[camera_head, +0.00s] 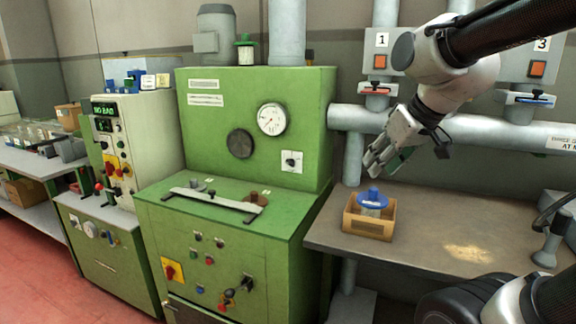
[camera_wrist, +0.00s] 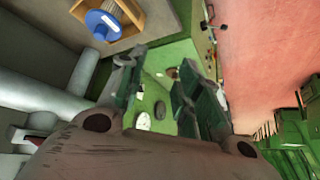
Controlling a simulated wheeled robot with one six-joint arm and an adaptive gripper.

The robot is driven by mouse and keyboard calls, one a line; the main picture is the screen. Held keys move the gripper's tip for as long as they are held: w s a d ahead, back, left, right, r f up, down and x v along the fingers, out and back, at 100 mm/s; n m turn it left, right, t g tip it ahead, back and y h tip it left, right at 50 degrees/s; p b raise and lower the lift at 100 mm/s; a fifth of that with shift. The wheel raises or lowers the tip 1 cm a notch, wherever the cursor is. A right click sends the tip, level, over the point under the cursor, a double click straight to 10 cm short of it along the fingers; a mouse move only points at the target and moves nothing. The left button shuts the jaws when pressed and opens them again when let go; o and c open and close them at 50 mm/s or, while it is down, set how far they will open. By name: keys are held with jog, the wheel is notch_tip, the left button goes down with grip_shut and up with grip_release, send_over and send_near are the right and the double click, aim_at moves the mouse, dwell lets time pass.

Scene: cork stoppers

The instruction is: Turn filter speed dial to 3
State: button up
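A small white plate with a dark rotary knob (camera_head: 291,161) is on the right of the green machine's upright front panel, below the round gauge. Its markings are too small to read, so I cannot tell its setting or whether it is the filter speed dial. My gripper (camera_head: 378,163) is to the right of the green machine, above the bench, apart from the knob. In the wrist view, the two fingers of my gripper (camera_wrist: 160,62) are apart with nothing between them. The white round gauge (camera_wrist: 143,121) shows beyond them; the knob is not clear there.
A wooden box (camera_head: 368,226) holding a blue-topped spool (camera_head: 372,198) stands on the bench (camera_head: 440,228) below my gripper. A horizontal grey pipe (camera_head: 345,117) runs behind my gripper. A bar handle (camera_head: 212,198) and dark knob (camera_head: 240,144) are on the green machine (camera_head: 205,122).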

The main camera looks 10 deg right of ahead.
aim_at(288, 163)
jog(key=w+a+n+t, duration=0.1)
jog(key=w+a+t, duration=0.25)
jog(key=w, duration=0.85)
jog(key=w+a+n+t, duration=0.15)
jog(key=w+a, duration=0.35)
jog(key=w, duration=0.8)
jog(key=w+a+n+t, duration=0.1)
jog(key=w+a+t, duration=0.25)
jog(key=w, duration=0.85)
jog(key=w+a+f+h, duration=0.25)
jog(key=f+h, duration=0.35)
jog(key=f, duration=0.3)
jog(key=w+a+f+h, duration=0.1)
jog(key=w+f+h, duration=0.2)
jog(key=f+h, duration=0.5)
jog(key=w+d, duration=0.1)
jog(key=w, duration=0.1)
jog(key=w+d+f+y, duration=0.1)
jog(key=w, duration=0.1)
jog(key=w+d+y, duration=0.1)
jog(key=w+d, duration=0.1)
jog(key=shift+w+d+f+m, duration=0.1)
jog(key=shift+w+f+m, duration=0.15)
jog(key=shift+f, duration=0.05)
grip_shut()
